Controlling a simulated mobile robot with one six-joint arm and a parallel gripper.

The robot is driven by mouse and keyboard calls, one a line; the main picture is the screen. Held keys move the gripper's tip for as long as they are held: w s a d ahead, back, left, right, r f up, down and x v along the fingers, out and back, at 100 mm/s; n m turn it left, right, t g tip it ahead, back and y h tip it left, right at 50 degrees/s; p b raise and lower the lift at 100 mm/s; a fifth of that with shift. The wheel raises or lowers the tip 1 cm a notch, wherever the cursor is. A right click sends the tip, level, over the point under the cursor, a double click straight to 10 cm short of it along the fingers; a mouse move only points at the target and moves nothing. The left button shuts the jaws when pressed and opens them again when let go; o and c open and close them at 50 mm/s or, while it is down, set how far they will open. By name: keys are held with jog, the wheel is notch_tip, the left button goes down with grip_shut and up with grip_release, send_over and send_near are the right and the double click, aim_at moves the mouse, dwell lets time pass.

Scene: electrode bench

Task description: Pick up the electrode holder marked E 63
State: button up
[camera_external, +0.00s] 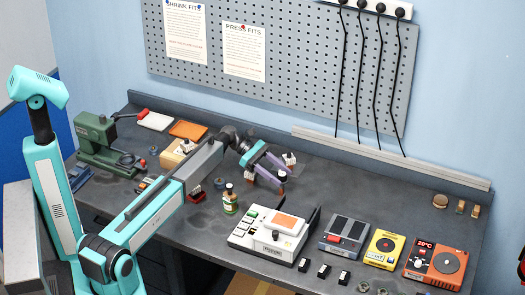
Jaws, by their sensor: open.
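My gripper (268,177) has purple and teal parts and is open over the middle of the bench, its jaws pointing down to the right. A small block with a pale top (289,158) stands just beyond the jaws, at the upper right. A reddish-brown piece with a pale top (250,179) shows by the jaws at the lower left, partly hidden. A dark red block with a pale top (196,191) stands left of the gripper, below my forearm. These may be electrode holders; no marking is legible, so I cannot tell which is E 63. Nothing is visibly held.
Boxed instruments (384,247) fill the front right. A green machine (97,142) stands at left. The bench (370,190) is clear at right centre.

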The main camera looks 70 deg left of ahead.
aim_at(285, 179)
jog(key=shift+w+d+f, duration=0.1)
jog(key=shift+d, duration=0.05)
jog(key=shift+p+x, duration=1.25)
jog(key=shift+x, duration=1.3)
jog(key=shift+f, duration=0.1)
grip_shut()
